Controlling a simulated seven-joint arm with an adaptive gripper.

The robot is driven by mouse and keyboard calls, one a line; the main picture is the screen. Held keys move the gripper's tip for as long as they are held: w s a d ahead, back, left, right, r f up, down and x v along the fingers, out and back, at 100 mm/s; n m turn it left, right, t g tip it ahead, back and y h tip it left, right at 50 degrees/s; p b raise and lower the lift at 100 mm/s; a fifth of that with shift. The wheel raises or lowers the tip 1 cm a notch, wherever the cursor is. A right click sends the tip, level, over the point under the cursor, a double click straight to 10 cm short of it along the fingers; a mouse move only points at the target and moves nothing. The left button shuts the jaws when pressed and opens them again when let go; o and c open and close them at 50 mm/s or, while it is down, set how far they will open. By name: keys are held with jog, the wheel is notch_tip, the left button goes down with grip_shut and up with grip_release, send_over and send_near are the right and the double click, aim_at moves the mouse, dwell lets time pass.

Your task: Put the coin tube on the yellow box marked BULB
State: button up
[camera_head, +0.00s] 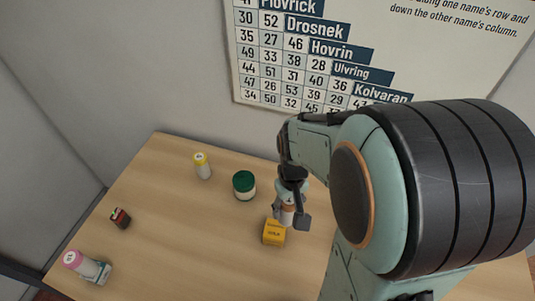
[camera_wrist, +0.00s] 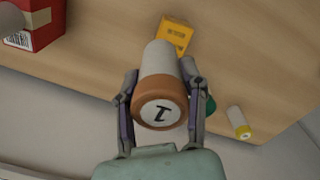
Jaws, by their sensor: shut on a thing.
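My gripper (camera_head: 290,216) is shut on a pale tube with a brown-orange cap (camera_wrist: 162,100), which I take as the coin tube. The cap carries a black mark and faces the wrist camera. In the head view the tube (camera_head: 287,214) is partly hidden by my fingers. The yellow box (camera_head: 274,234) with dark lettering sits on the table just below and in front of the tube. In the wrist view the yellow box (camera_wrist: 175,33) shows past the tube's far end, partly covered by it. I cannot tell whether tube and box touch.
A green-lidded jar (camera_head: 244,185) and a yellow-capped tube (camera_head: 202,166) stand left of the box. A small dark red box (camera_head: 120,217) and a pink-capped tube (camera_head: 77,262) are farther left. The wrist view shows a red box (camera_wrist: 48,32) with a pale cylinder (camera_wrist: 15,20) by it.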

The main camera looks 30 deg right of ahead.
jog(key=f, duration=0.2)
jog(key=w+a+f, duration=0.1)
jog(key=f, duration=0.2)
jog(key=w+f, duration=0.1)
jog(key=f, duration=0.2)
jog(key=shift+a, duration=0.3)
jog(key=o, duration=1.2)
jog(key=shift+o, duration=0.2)
notch_tip(320, 180, up, 12)
jog(key=s+a+r+n, duration=0.2)
jog(key=s+a+r, duration=0.2)
jog(key=s+a, duration=0.4)
jog(key=s, duration=0.4)
jog(key=shift+s+a+y, duration=0.2)
jog(key=shift+y, duration=0.2)
